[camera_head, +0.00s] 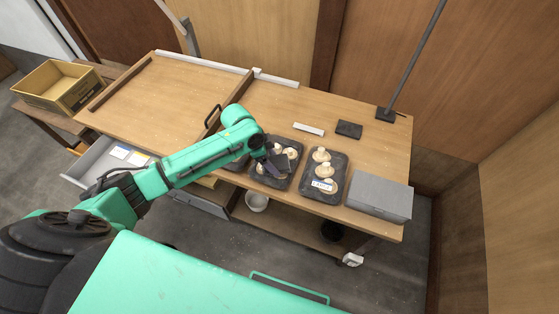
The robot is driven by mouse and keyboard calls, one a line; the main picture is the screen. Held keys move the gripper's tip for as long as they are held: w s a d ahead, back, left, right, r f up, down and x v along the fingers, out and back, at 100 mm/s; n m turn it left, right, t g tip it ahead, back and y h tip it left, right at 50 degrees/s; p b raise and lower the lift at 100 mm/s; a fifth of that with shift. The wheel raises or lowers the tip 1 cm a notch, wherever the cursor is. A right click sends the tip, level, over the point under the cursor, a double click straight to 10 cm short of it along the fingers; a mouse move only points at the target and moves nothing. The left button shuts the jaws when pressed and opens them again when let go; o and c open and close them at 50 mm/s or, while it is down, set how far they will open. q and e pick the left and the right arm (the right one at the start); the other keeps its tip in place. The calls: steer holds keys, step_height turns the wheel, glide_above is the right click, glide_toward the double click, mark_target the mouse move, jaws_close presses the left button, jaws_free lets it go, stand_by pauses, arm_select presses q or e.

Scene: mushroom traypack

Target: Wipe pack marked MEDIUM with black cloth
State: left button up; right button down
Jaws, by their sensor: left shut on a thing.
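My left gripper (269,158) is over the middle black pack (271,181), shut on a small dark piece that looks like the black cloth (282,163). The cloth is at the pack's mushrooms; I cannot tell whether it touches them. The right black pack (340,163) holds several pale mushrooms and has a white label (323,186) near its front, too small to read. Another pack (238,165) is mostly hidden under my left arm. I cannot tell which pack is marked MEDIUM. My right gripper is not in view.
A grey box (380,198) stands at the table's right end. Behind the packs lie a white strip (308,129) and a flat black block (349,129). A black-based post (386,114) stands at the back right. An open drawer (105,162) is at the left front.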

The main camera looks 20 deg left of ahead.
mark_target(282, 166)
arm_select(q)
steer(key=shift+w+a+f+p, duration=0.1)
steer(key=shift+a+p, duration=0.15)
steer(key=shift+a, duration=1.3)
steer(key=shift+w+a+f+p, duration=0.1)
steer(key=shift+a+p, duration=0.15)
steer(key=shift+a, duration=1.3)
steer(key=shift+r+p, duration=0.2)
steer(key=shift+p, duration=0.2)
steer(key=shift+d+p, duration=0.45)
steer(key=shift+d, duration=0.6)
steer(key=shift+s+d+f+p, duration=0.15)
steer(key=shift+d+p, duration=0.1)
steer(key=shift+d, duration=0.8)
steer(key=shift+s+d+f+p, duration=0.15)
steer(key=shift+d+p, duration=0.1)
steer(key=shift+d, duration=0.75)
steer(key=shift+s+d+r+p, duration=0.15)
steer(key=shift+d+p, duration=0.25)
steer(key=shift+d, duration=1.15)
step_height(282, 166, up, 6)
steer(key=p, duration=0.6)
steer(key=shift+r, duration=0.15)
